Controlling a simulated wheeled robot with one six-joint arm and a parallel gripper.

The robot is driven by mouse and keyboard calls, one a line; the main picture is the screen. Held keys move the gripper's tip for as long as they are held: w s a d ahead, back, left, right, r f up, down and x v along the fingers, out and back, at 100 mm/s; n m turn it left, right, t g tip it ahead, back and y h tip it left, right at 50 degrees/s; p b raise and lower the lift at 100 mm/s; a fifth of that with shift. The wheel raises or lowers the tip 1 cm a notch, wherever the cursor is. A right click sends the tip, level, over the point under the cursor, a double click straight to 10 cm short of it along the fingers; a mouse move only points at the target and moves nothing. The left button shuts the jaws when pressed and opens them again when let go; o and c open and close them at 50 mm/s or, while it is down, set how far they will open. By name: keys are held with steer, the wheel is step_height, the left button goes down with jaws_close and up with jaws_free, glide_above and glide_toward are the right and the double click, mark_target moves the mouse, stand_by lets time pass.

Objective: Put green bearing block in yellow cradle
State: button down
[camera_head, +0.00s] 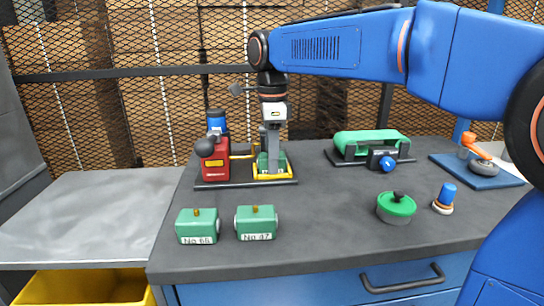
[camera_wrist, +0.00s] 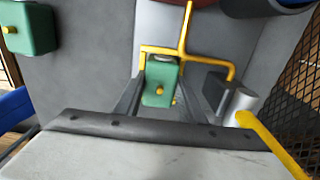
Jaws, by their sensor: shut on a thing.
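My gripper (camera_head: 270,152) points down over the yellow cradle (camera_head: 273,178) at the back of the bench. It is shut on a green bearing block (camera_head: 264,163), partly hidden by the fingers in the head view. In the wrist view the block (camera_wrist: 160,77) sits between the two fingers, with a yellow knob on top and yellow bars (camera_wrist: 184,40) close by. The block is at the cradle, inside or just above its yellow rim; I cannot tell whether it rests on the bottom.
Two more green blocks, labelled (camera_head: 198,227) and (camera_head: 257,223), stand at the front left. A red machine (camera_head: 213,160) with a black ball is left of the cradle. A green belt unit (camera_head: 371,144), a green-lidded pot (camera_head: 396,207) and a blue-topped stamp (camera_head: 445,198) stand to the right.

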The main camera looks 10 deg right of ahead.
steer(key=shift+f, duration=0.2)
steer(key=shift+s+f, duration=0.1)
steer(key=shift+f, duration=0.3)
steer(key=c, duration=1.2)
jaws_free()
steer(key=shift+f, duration=0.1)
step_height(320, 180, up, 14)
steer(key=shift+f, duration=0.2)
